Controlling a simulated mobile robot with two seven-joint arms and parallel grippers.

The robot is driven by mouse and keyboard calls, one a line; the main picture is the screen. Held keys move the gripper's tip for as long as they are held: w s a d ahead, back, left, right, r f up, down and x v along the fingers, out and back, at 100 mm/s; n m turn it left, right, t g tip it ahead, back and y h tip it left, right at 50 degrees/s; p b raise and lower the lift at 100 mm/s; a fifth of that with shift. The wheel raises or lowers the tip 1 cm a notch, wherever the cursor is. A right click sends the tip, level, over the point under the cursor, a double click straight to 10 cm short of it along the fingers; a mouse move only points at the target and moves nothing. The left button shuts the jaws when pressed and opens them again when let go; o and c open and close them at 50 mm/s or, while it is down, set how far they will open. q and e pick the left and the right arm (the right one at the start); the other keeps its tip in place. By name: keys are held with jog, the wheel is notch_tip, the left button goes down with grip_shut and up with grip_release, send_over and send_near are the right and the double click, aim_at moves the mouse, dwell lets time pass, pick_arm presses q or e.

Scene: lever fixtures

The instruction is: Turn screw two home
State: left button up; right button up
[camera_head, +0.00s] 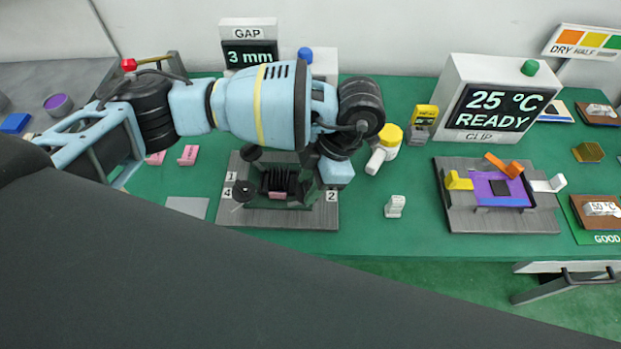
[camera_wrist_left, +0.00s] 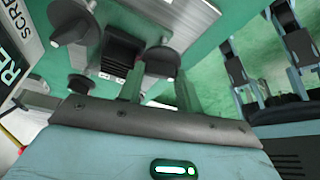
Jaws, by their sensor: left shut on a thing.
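The clamp fixture, a grey plate (camera_head: 270,217) with a dark ribbed block (camera_head: 279,183), lies in front of the GAP display. The labels 1, 4 and 2 (camera_head: 331,196) show on it. Two dark screw knobs stand at its left side, back (camera_head: 250,153) and front (camera_head: 243,190). My left gripper (camera_head: 312,190) reaches down over the right side and hides the screws there. In the left wrist view, its green fingers (camera_wrist_left: 160,88) are shut on a dark round screw knob (camera_wrist_left: 163,61) beside the ribbed block (camera_wrist_left: 122,48). The knob's number is hidden. My right gripper is not in view.
The GAP display (camera_head: 249,52) behind the fixture reads 3 mm. A yellow-and-white piece (camera_head: 387,146) and a small white block (camera_head: 395,206) stand to the right. Further right is the clip fixture (camera_head: 500,220), with a 25 °C READY display (camera_head: 498,105) behind it.

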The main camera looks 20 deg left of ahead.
pick_arm(q)
jog(key=m+t, duration=0.1)
jog(key=m, duration=0.2)
jog(key=m+t, duration=0.1)
jog(key=m, duration=0.2)
jog(key=shift+s+m+y+b, duration=0.1)
jog(key=shift+m+y+b, duration=0.2)
jog(key=shift+b, duration=0.05)
jog(key=m+t+b, duration=0.1)
jog(key=m+t, duration=0.1)
jog(key=m, duration=0.1)
jog(key=shift+s+m, duration=0.15)
jog(key=shift+m, duration=0.25)
jog(key=shift+m+t, duration=0.3)
jog(key=shift+m, duration=0.5)
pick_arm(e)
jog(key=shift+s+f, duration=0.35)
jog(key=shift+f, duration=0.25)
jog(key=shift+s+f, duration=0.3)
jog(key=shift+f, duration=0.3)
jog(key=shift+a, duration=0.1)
pick_arm(q)
jog(key=o, duration=1)
jog(key=shift+h, duration=0.4)
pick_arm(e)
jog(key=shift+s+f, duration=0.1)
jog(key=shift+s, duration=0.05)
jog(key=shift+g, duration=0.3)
